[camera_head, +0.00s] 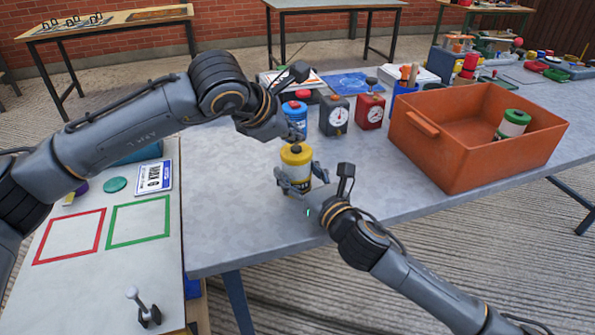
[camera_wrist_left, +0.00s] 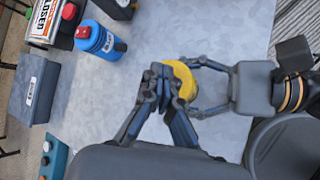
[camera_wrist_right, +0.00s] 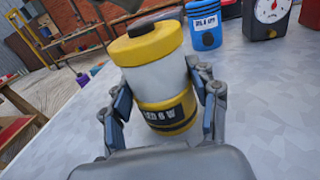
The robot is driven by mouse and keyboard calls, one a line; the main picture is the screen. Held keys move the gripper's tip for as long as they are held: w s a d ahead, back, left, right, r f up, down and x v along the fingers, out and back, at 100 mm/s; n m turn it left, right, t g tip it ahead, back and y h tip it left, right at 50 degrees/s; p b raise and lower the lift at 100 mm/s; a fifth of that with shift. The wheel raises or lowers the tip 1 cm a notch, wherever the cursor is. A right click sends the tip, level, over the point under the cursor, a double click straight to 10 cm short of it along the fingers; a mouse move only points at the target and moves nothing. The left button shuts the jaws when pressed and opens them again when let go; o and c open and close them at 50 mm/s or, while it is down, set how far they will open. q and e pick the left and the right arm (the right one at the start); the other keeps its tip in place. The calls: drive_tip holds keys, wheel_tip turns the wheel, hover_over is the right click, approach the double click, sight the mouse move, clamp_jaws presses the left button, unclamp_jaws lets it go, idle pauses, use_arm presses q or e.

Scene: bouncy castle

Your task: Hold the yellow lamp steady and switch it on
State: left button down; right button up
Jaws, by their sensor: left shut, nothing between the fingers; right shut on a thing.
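The yellow lamp (camera_head: 296,156) stands upright on the grey table, with a yellow cap, a pale body and a yellow base with dark lettering. A dark button shows on top of the lamp in the right wrist view (camera_wrist_right: 153,24). My right gripper (camera_head: 294,183) is shut around the lamp, one finger on each side, also in the right wrist view (camera_wrist_right: 160,98). My left gripper (camera_head: 295,138) is shut and empty just above the lamp top. In the left wrist view its closed fingers (camera_wrist_left: 160,72) partly cover the yellow cap (camera_wrist_left: 184,80). I cannot tell whether they touch it.
Behind the lamp stand a blue canister (camera_head: 294,112), a grey dial box (camera_head: 335,116) and a red dial box (camera_head: 370,111). An orange crate (camera_head: 440,150) with a green-topped lamp (camera_head: 513,124) is to the right. The table's front edge is close; the area left of the lamp is clear.

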sight(294, 150)
idle(0.4)
use_arm(q)
drive_tip(key=shift+f, duration=0.5)
idle(0.4)
drive_tip(key=shift+r, duration=0.5)
drive_tip(key=shift+r, duration=3.05)
